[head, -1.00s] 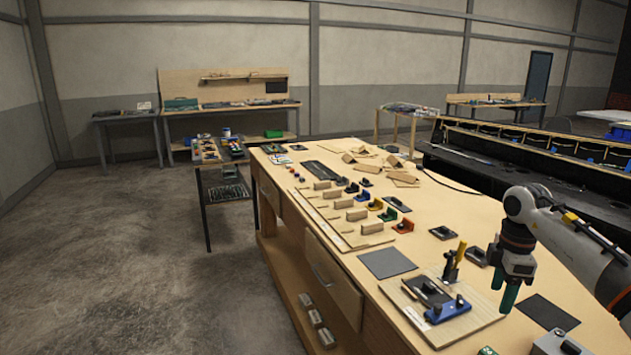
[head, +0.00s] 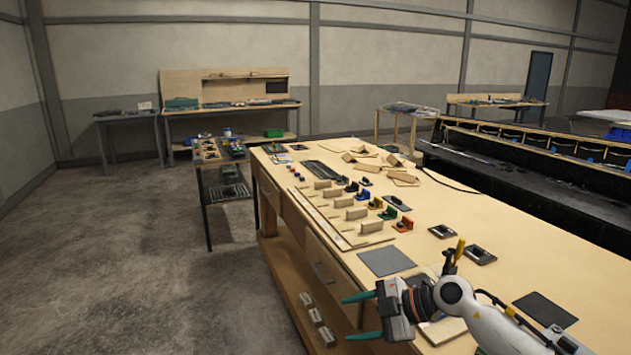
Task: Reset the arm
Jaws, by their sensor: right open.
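My right gripper (head: 362,316) is in the lower middle of the head view. Its two green fingertips point left and are spread apart, with nothing between them. It hangs over the front edge of the wooden workbench (head: 520,240), near a drawer. My right arm (head: 480,318) reaches in from the lower right and covers most of the board with the blue part. My left gripper is out of view.
A grey square mat (head: 387,261) lies just behind the gripper. A row of small coloured blocks (head: 388,213) and wooden pieces stands further back on the bench. A dark square (head: 545,309) lies to the right of my arm.

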